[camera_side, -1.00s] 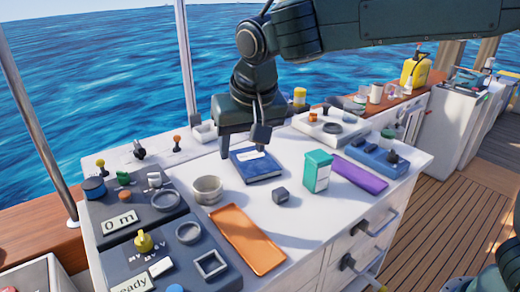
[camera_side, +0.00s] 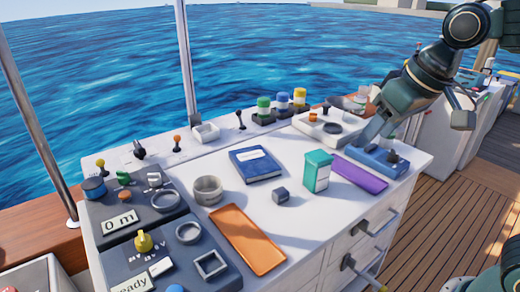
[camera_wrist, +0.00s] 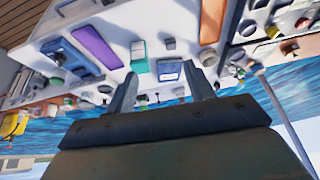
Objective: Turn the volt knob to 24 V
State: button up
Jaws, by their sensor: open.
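A yellow knob (camera_side: 143,242) stands on the dark control panel (camera_side: 118,262) at the front left, with small markings beside it that are too small to read. A blue box with dark knobs (camera_side: 368,160) lies at the right end of the white counter; it also shows in the wrist view (camera_wrist: 66,56). I cannot tell which knob is the volt knob. My gripper (camera_side: 415,130) is open and empty, raised near the blue box and far from the yellow knob. In the wrist view, its two fingers (camera_wrist: 160,74) are spread apart.
On the counter (camera_side: 300,225) are an orange tray (camera_side: 245,238), a grey cup (camera_side: 208,190), a blue book (camera_side: 257,164), a dark cube (camera_side: 281,195), a green box (camera_side: 317,170) and a purple slab (camera_side: 360,174). Small levers and coloured knobs line the back ledge.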

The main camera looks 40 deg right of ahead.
jog(key=w+a+f+n+y, duration=0.2)
jog(key=w+a+n+y, duration=0.1)
jog(key=w+a+n, duration=0.3)
jog(key=w+a+f+n+y, duration=0.2)
jog(key=w+a+f+n, duration=0.15)
jog(key=w+a, duration=0.45)
jog(key=n+g+y, duration=0.1)
jog(key=n+y, duration=0.2)
jog(key=n, duration=0.2)
send_near(145, 238)
jog(key=shift+m, duration=0.25)
jog(key=v, duration=0.4)
jog(key=shift+d+r, duration=0.25)
jog(key=shift+r, duration=0.1)
jog(key=x, duration=1.3)
jog(key=shift+s+a+f, duration=0.1)
jog(key=shift+a+f, duration=0.15)
jog(key=shift+a, duration=0.1)
jog(key=shift+c, duration=0.4)
